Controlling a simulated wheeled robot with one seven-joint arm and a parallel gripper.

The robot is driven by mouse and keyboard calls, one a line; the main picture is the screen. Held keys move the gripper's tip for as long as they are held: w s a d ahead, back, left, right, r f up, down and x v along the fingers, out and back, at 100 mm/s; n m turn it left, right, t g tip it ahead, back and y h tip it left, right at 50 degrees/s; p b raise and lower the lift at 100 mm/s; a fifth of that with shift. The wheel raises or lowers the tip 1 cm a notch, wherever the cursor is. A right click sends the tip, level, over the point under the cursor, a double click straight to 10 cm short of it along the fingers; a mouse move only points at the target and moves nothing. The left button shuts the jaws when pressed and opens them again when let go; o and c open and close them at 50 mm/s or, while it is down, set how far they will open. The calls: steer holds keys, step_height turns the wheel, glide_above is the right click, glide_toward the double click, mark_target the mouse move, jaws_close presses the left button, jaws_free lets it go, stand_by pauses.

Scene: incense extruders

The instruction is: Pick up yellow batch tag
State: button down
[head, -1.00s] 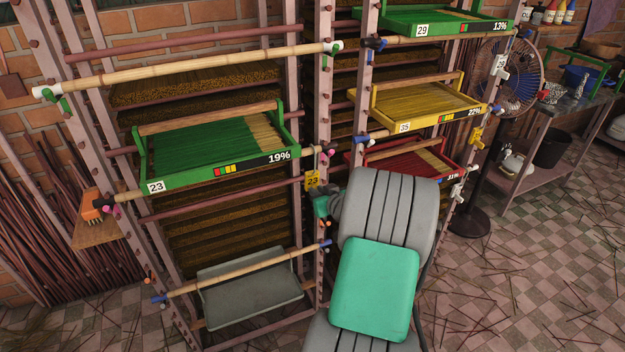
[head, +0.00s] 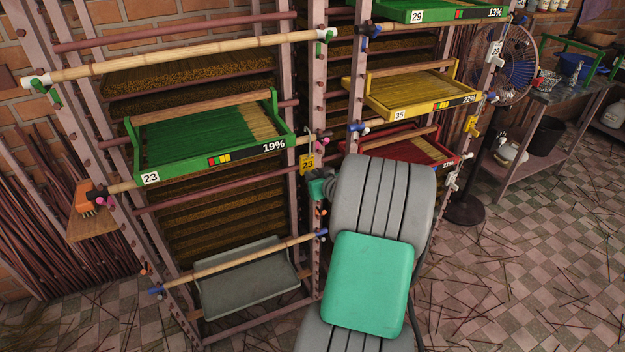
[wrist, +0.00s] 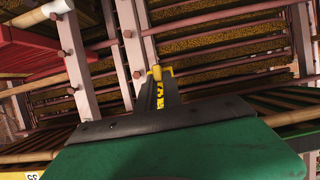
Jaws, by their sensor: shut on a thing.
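The yellow batch tag (head: 307,164) marked 23 is upright in front of the rack post between the two rack bays, with a thin hook above it. I cannot tell whether the hook still touches a peg. My gripper (head: 314,181) is at the tag's lower end and shut on it. In the wrist view, my dark fingers (wrist: 157,92) are closed together with the yellow of the tag (wrist: 157,72) showing at their tips. Most of the tag is hidden there.
A green tray (head: 212,135) numbered 23 sits left of the tag. A yellow tray (head: 420,95) and a red tray (head: 430,147) are at the right. Another yellow tag (head: 473,126) hangs on the right post. A fan (head: 505,60) and a table (head: 545,115) stand beyond.

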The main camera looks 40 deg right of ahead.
steer(key=shift+s+a+r, duration=1.15)
steer(key=shift+s+r, duration=5.75)
steer(key=shift+s, duration=0.05)
steer(key=s+a, duration=0.2)
steer(key=s, duration=0.6)
steer(key=shift+s+a+b, duration=0.25)
steer(key=shift+a+b, duration=0.05)
steer(key=shift+b, duration=0.1)
